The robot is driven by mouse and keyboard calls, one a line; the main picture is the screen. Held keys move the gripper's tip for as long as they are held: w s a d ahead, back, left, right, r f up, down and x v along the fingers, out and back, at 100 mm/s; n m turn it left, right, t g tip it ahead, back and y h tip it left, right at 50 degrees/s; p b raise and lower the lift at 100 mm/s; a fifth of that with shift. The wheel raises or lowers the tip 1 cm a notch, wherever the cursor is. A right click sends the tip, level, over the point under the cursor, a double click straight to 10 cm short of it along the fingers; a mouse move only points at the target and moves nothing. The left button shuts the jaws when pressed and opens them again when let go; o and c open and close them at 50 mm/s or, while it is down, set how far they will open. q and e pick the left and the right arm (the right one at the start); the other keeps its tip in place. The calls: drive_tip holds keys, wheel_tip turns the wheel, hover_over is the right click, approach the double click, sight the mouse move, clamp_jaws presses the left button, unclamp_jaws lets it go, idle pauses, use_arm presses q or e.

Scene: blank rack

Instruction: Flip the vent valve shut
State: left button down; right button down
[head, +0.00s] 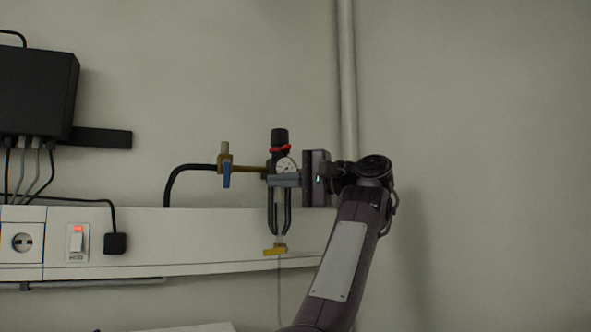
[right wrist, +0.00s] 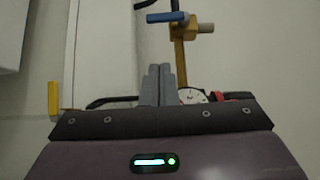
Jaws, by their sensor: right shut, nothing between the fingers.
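Two small lever valves show on the wall. One has a blue lever (head: 226,178) hanging down from a brass fitting on the pipe; this lever also shows in the right wrist view (right wrist: 167,17). The other has a yellow lever (head: 275,252), lying roughly level below the regulator; it also shows in the right wrist view (right wrist: 54,98). No label shows which is the vent valve. My right gripper (head: 271,180) is shut and empty, in front of the regulator body, right of the blue lever and above the yellow one. Its grey fingers (right wrist: 158,85) touch neither lever. My left gripper is out of view.
The regulator has a black knob (head: 279,138), a red ring and a round gauge (head: 287,165). A black hose (head: 185,170) runs left from the brass pipe. A white trunking (head: 180,240) with a socket and lit switch (head: 77,240) runs below. A vertical pipe (head: 347,80) stands behind my arm.

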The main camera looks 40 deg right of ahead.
sight(226, 174)
drive_tip(key=w+a+p, duration=0.3)
drive_tip(key=w+a, duration=0.1)
drive_tip(key=a, duration=0.2)
drive_tip(key=shift+w, duration=0.15)
drive_tip(key=shift+d, duration=0.15)
drive_tip(key=shift+d+f, duration=0.1)
